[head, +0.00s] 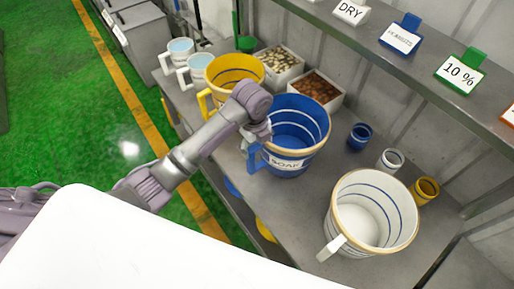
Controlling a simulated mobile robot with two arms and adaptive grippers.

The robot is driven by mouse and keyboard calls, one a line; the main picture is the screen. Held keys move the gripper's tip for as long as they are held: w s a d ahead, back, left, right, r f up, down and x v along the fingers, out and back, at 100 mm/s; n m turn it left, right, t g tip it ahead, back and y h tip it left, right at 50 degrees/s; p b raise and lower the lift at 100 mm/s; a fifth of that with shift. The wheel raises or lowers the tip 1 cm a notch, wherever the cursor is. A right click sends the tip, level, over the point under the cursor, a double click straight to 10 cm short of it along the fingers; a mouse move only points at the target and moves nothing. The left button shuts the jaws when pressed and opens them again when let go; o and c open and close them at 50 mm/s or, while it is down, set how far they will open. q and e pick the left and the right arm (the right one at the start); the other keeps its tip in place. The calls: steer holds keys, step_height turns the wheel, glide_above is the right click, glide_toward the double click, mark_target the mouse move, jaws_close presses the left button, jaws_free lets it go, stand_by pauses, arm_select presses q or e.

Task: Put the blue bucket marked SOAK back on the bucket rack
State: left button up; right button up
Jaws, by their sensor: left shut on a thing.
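The blue bucket marked SOAK (309,153) stands upright on, or just above, the grey bench; I cannot tell whether its base touches. It is empty inside, with white rings and a tan rim. My left gripper (258,138) is shut on its handle (253,158), at the bucket's left side; the fingers are partly hidden by my wrist. My right gripper is not in view. No separate bucket rack can be made out; the buckets stand on the grey bench top (290,208).
A yellow bucket (236,69) stands behind left, a white bucket (343,220) front right. Small blue (359,137), white (389,160) and yellow cups (425,191) sit at right. Two boxes (319,87) of pieces stand behind. A shelf with signs (459,73) overhangs the back.

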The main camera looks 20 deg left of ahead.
arm_select(q)
step_height(320, 180, down, 2)
steer(key=shift+d+f+p, duration=0.1)
steer(key=shift+p, duration=0.3)
steer(key=shift+f, duration=0.35)
steer(key=o, duration=1.8)
steer(key=r+b, duration=0.1)
steer(key=r, duration=0.2)
steer(key=r+b, duration=0.1)
steer(key=r, duration=0.1)
steer(key=s+r+b, duration=0.1)
steer(key=r, duration=0.2)
steer(key=shift+r, duration=0.3)
step_height(320, 180, up, 3)
steer(key=shift+s+f, duration=0.1)
steer(key=shift+f, duration=0.1)
steer(key=shift+s+r+p, duration=0.1)
steer(key=shift+r+p, duration=0.25)
steer(key=shift+r, duration=0.05)
